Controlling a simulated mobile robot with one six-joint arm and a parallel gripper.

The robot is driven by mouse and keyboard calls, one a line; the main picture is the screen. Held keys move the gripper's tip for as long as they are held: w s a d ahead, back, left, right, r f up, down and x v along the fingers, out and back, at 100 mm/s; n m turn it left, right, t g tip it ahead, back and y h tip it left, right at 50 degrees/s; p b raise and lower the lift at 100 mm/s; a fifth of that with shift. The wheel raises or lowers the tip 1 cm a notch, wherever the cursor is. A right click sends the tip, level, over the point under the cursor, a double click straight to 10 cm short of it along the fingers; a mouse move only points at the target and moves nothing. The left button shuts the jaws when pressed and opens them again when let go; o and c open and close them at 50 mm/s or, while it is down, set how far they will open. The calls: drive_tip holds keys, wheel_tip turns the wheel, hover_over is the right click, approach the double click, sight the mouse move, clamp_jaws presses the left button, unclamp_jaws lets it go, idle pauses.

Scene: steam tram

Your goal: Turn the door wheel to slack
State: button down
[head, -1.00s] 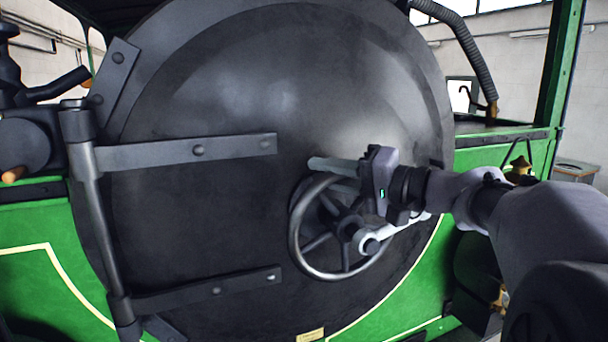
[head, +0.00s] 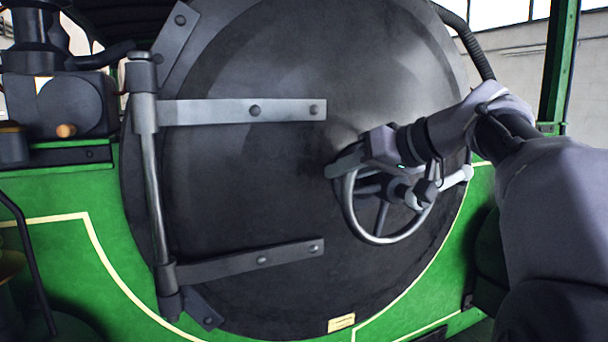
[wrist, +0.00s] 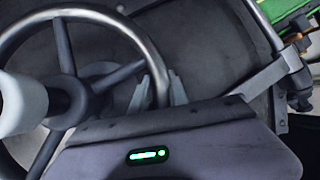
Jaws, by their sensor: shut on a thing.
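The door wheel (head: 366,233) is a grey metal handwheel with spokes on the right part of the round dark smokebox door (head: 260,215). My gripper (head: 342,168) is at the wheel's upper left rim in the head view. In the wrist view, my gripper (wrist: 160,90) has its pale fingers on either side of the wheel's rim (wrist: 125,32), shut on it. A pale lever (head: 458,177) extends right from near the hub. Its pale end (wrist: 22,104) covers part of the hub in the wrist view. My wrist hides the wheel's upper part in the head view.
Two hinge straps (head: 235,111) cross the door's left side to an upright hinge rod (head: 152,190). Green bodywork (head: 60,255) surrounds the door below. A small plate (head: 341,322) sits at its lower edge. A ribbed hose (head: 470,45) runs at upper right.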

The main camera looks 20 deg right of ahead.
drive_tip(key=d+f+n+h+b, duration=0.1)
drive_tip(key=f+n+h+b, duration=0.1)
drive_tip(key=f+h+b, duration=0.1)
drive_tip(key=f+n+h+b, duration=0.2)
drive_tip(key=f+n+b, duration=0.1)
drive_tip(key=f+b, duration=0.2)
drive_tip(key=d+f+n+h+b, duration=0.1)
drive_tip(key=f+n+h+b, duration=0.1)
drive_tip(key=b, duration=0.5)
drive_tip(key=shift+d+f+n+h+b, duration=0.2)
drive_tip(key=shift+f+h, duration=0.2)
drive_tip(key=shift+f, duration=0.2)
drive_tip(key=shift+d+f+n+h+b, duration=0.1)
drive_tip(key=shift+d+f+n+h, duration=0.1)
drive_tip(key=shift+f+h, duration=0.3)
drive_tip(key=d+f+n+h+b, duration=0.1)
drive_tip(key=d+b, duration=0.1)
drive_tip(key=b, duration=0.1)
drive_tip(key=shift+d+f+n+t+h, duration=0.2)
drive_tip(key=shift+f+n+t+h, duration=0.15)
drive_tip(key=shift+n+t+h, duration=0.05)
drive_tip(key=shift+w+d+f+n+t+h+b, duration=0.1)
drive_tip(key=shift+d+f+n+t+h+b, duration=0.1)
drive_tip(key=shift+d+n+h+b, duration=0.35)
drive_tip(key=shift+d+f+n+t+h+b, duration=0.1)
drive_tip(key=shift+d+n+t+h+b, duration=0.2)
drive_tip(key=shift+d+b, duration=0.5)
drive_tip(key=shift+r, duration=0.1)
